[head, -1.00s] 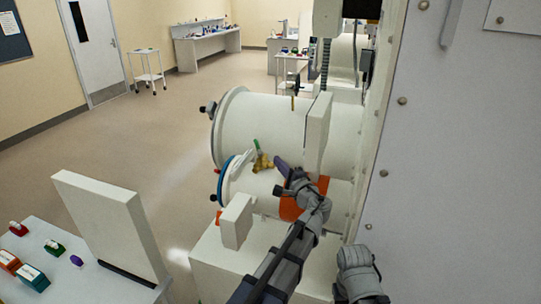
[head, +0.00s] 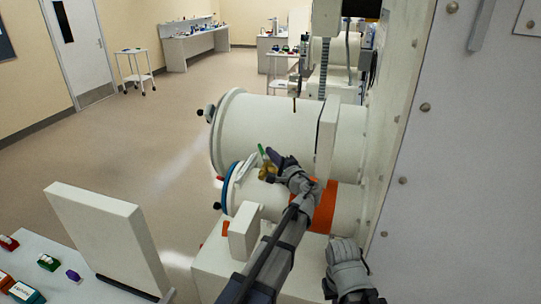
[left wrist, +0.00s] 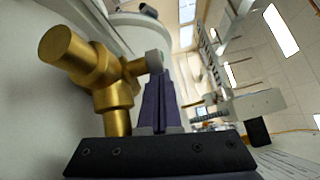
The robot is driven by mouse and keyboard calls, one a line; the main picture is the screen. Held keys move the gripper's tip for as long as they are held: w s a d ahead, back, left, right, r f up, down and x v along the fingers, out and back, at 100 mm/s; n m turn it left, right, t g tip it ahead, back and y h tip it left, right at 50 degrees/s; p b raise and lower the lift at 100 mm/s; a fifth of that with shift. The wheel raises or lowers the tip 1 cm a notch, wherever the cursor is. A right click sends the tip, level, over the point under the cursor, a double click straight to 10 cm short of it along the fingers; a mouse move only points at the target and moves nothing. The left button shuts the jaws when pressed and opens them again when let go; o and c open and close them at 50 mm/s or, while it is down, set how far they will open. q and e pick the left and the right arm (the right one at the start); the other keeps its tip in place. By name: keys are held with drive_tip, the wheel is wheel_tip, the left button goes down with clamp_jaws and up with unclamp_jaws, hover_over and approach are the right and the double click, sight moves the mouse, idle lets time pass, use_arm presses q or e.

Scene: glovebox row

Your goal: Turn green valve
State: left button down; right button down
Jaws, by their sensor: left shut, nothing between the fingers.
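The green valve has a green handle (head: 262,150) on a brass body (head: 266,173), mounted on the small white cylinder. The handle stands up, tilted slightly. My left gripper (head: 275,157) has dark purple fingers just right of the handle, close beside it; I cannot tell whether they touch. In the left wrist view the brass body (left wrist: 100,78) fills the left side, and the shut, empty fingers (left wrist: 162,100) are right of it, by its pale round end.
A large white cylinder (head: 265,125) stands behind the valve, with an upright white plate (head: 327,135) to its right. An orange band (head: 325,205) circles the small cylinder. A white block (head: 243,232) stands in front. The glovebox wall closes the right side.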

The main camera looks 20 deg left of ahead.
use_arm(q)
drive_tip(key=shift+w+a+g+y, duration=0.2)
drive_tip(key=shift+g+y, duration=0.1)
drive_tip(key=shift+y, duration=0.1)
drive_tip(key=shift+a+n+g+y, duration=0.15)
drive_tip(key=shift+n+g+y, duration=0.35)
drive_tip(key=shift+n+g, duration=0.15)
drive_tip(key=shift+s, duration=0.2)
